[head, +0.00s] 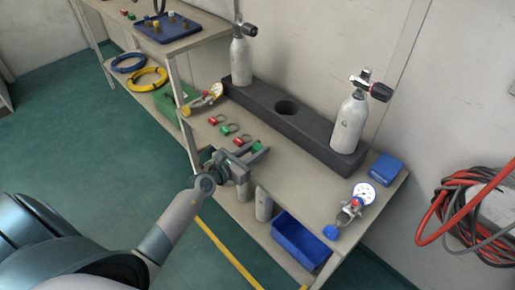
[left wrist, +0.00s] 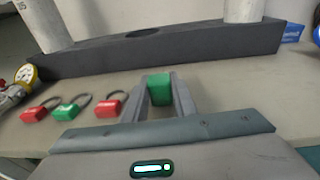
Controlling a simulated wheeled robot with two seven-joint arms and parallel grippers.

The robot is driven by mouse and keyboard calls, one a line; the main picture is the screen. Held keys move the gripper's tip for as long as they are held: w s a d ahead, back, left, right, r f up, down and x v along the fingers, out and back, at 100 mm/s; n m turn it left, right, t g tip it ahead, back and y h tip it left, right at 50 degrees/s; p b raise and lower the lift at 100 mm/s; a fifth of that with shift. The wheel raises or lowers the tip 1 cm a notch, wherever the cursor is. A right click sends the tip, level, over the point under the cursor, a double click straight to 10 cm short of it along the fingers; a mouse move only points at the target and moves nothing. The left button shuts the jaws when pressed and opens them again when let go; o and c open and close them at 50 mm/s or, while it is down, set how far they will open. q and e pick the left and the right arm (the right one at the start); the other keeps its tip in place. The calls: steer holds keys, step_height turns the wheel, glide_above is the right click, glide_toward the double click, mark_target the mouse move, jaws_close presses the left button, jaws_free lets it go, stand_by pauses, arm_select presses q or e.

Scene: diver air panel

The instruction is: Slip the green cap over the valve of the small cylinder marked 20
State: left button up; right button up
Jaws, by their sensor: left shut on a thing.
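My left gripper (head: 256,152) is shut on the green cap (left wrist: 160,88), just above the bench top near its front edge. The cap shows only partly between the fingers in the head view (head: 258,147). Two pale cylinders stand upright in the dark rack, one at the left end (head: 241,62) and one at the right end (head: 349,122). I cannot read a 20 on either one. The cap is apart from both cylinders. My right gripper is not in view.
The dark rack (head: 285,122) has an empty middle hole. Red and green ringed tags (left wrist: 65,111) lie left of my gripper. A gauge regulator (head: 352,204) and a blue box (head: 386,169) are at the right end. A blue bin (head: 300,241) sits below.

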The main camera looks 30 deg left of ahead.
arm_select(q)
steer(key=shift+f+b, duration=0.3)
steer(key=shift+f, duration=0.15)
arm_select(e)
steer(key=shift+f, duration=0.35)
arm_select(q)
steer(key=o, duration=1.1)
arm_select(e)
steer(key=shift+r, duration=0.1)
arm_select(q)
steer(key=shift+b+v, duration=0.6)
steer(key=shift+v, duration=8.1)
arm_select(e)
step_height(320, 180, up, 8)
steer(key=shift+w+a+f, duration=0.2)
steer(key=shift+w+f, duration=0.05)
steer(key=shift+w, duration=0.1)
